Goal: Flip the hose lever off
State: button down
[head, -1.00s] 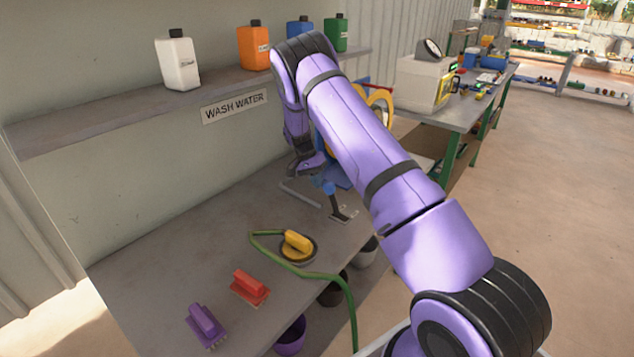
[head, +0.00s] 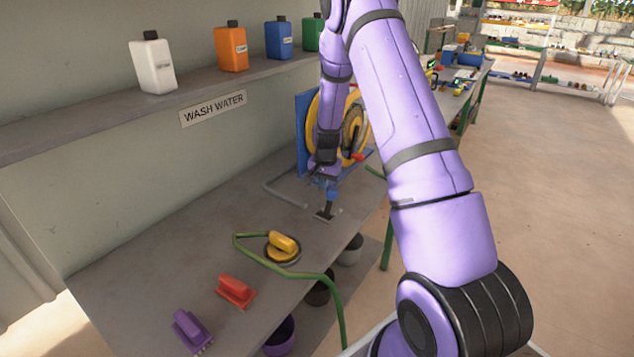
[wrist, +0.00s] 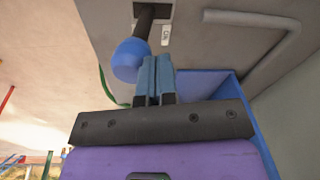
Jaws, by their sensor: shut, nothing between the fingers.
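The hose lever has a dark shaft (wrist: 145,22) and a round blue knob (wrist: 131,58) in the wrist view. Its base plate carries a small white label (wrist: 165,36) that appears to read ON. In the head view the dark lever (head: 328,207) stands on the bench near its front edge. My gripper (wrist: 154,62) is shut and empty, its blue fingertips right beside the knob. I cannot tell whether they touch. In the head view my gripper (head: 328,184) is at the lever's top and partly hides the knob.
A yellow hose reel (head: 357,120) on a blue panel stands behind my gripper. A bent grey pipe (head: 283,192) lies left of the lever. A yellow brush (head: 283,243), a red brush (head: 236,291), a purple brush (head: 190,329) and a green hose (head: 300,270) lie nearer.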

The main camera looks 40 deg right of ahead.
aim_at(333, 190)
jog(key=shift+s+d+f, duration=0.1)
jog(key=shift+s+d, duration=0.15)
jog(key=shift+s, duration=0.4)
jog(key=shift+s+d+f, duration=0.1)
jog(key=shift+s+d, duration=0.15)
jog(key=shift+s, duration=0.4)
jog(key=shift+s+d+f, duration=0.15)
jog(key=shift+s, duration=0.35)
jog(key=shift+s, duration=0.15)
jog(key=shift+w+r, duration=0.2)
jog(key=shift+w, duration=0.1)
notch_tip(333, 190, up, 12)
jog(key=a, duration=0.1)
jog(key=shift+s+a+f, duration=0.15)
jog(key=shift+a+f, duration=0.05)
jog(key=shift+a, duration=0.1)
